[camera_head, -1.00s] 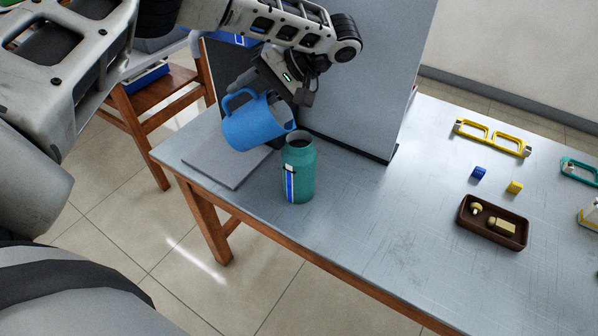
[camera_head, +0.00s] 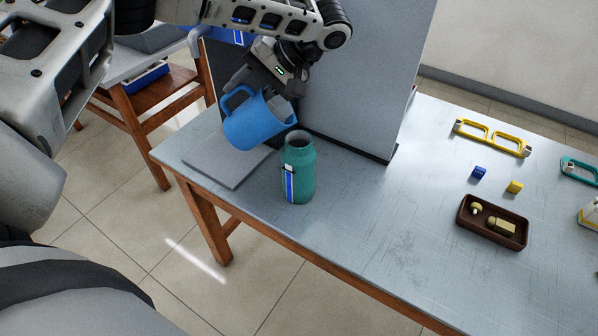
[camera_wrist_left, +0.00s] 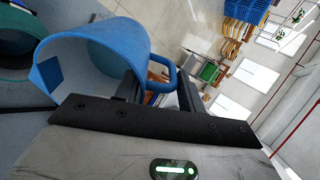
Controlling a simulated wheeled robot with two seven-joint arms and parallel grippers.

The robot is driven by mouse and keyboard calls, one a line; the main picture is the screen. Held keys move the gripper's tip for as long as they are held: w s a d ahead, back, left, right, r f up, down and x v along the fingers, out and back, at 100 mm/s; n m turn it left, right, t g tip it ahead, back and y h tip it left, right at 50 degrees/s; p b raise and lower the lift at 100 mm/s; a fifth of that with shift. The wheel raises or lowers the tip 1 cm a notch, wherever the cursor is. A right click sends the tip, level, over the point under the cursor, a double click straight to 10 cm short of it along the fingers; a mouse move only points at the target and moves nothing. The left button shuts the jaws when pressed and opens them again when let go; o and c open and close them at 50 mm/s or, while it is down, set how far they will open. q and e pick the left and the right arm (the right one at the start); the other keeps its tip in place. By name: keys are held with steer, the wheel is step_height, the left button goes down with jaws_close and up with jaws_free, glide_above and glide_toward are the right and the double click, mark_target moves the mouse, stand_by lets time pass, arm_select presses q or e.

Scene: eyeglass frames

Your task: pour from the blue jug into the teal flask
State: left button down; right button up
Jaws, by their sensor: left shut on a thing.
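The blue jug (camera_head: 257,124) is tilted in the air, its mouth facing right toward the teal flask. My left gripper (camera_head: 264,84) is shut on the jug from above and behind; its exact grip is partly hidden. The jug and its handle also show close up in the left wrist view (camera_wrist_left: 98,52). The teal flask (camera_head: 300,172) stands upright and open on the table. The jug's lip is just above and left of the flask's mouth, close to it. No liquid stream is visible. My right gripper is not in view.
A grey slab (camera_head: 222,158) lies under the jug on the table (camera_head: 365,230). A tall grey panel (camera_head: 362,75) stands behind. The table's front middle is clear.

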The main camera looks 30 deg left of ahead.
arm_select(q)
steer(key=shift+s+a+r+t+h, duration=0.35)
steer(key=shift+a+r+t+h, duration=0.25)
steer(key=shift+h, duration=0.4)
steer(key=shift+a, duration=0.1)
steer(key=h, duration=0.1)
steer(key=r+t+h, duration=0.1)
steer(key=h, duration=0.2)
steer(key=shift+s+a+r+t, duration=0.2)
steer(key=shift+a+r+t, duration=0.15)
steer(key=shift+a+t, duration=0.05)
steer(key=shift+w+d, duration=0.1)
steer(key=shift+f, duration=0.1)
